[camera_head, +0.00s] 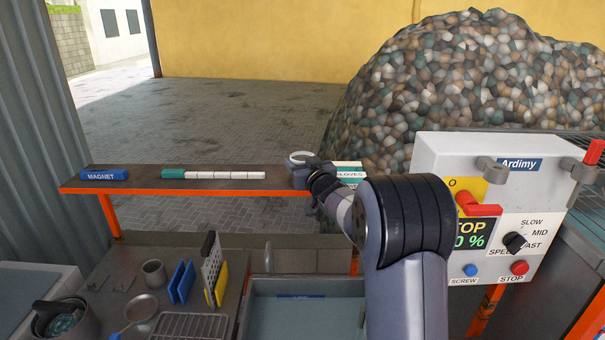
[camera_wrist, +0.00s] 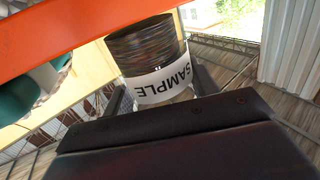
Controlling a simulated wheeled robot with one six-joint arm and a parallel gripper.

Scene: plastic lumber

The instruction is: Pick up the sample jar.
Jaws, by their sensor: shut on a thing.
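The sample jar (camera_wrist: 150,50) fills the upper middle of the wrist view. It has dark, mottled contents and a white label reading SAMPLE. My gripper (camera_wrist: 160,90) is shut on it, with one dark finger on each side of the label. In the head view the pale round rim of the jar (camera_head: 299,156) shows at my gripper (camera_head: 308,167), over the right part of the narrow shelf. Much of the jar is hidden there by the gripper, and I cannot tell whether it touches the shelf.
The orange-edged shelf (camera_head: 225,185) carries a MAGNET-labelled block (camera_head: 104,175), a teal-and-white row (camera_head: 213,174) and a GLOVES-labelled item (camera_head: 350,173) close right of my gripper. A control box (camera_head: 490,160) stands right. Below are a basin (camera_head: 305,312) and a bench with tools.

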